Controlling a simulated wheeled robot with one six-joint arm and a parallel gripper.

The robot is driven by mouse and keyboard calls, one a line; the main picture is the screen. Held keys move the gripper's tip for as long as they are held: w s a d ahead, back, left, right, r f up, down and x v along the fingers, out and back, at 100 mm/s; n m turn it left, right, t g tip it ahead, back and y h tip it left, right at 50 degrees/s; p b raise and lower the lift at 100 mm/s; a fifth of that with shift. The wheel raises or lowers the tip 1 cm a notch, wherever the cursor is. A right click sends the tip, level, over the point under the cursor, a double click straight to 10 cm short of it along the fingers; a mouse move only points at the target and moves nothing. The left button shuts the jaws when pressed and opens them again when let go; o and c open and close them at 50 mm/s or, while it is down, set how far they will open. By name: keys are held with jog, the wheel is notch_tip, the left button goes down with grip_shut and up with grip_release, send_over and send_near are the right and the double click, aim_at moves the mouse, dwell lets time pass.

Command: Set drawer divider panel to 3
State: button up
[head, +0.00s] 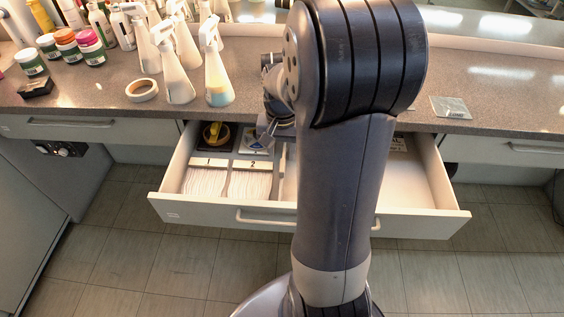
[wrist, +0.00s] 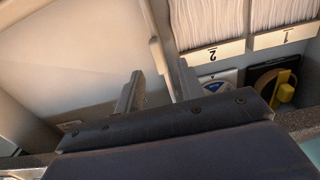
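The open drawer (head: 350,222) has compartments of white cards at left, labelled 1 (head: 208,163) and 2 (head: 253,164). Both labels show upside down in the wrist view. A pale, thin divider panel (wrist: 160,48) stands on the empty side of compartment 2 in the wrist view. My gripper (wrist: 158,85) is open, its two fingers apart at the near end of the panel. I cannot tell whether the fingers straddle it or touch it. In the head view my arm hides most of the panel and the middle of the drawer. No label 3 is visible.
Behind the cards lie a yellow item on a black square (wrist: 283,88) and a white-and-blue card (wrist: 217,82). The drawer's right part is mostly bare, with a small lettered card (head: 398,144) at the back.

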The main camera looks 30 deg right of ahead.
aim_at(283, 165)
jog(key=shift+s+f, duration=0.1)
jog(key=shift+f, duration=2)
jog(key=shift+c, duration=0.3)
grip_shut()
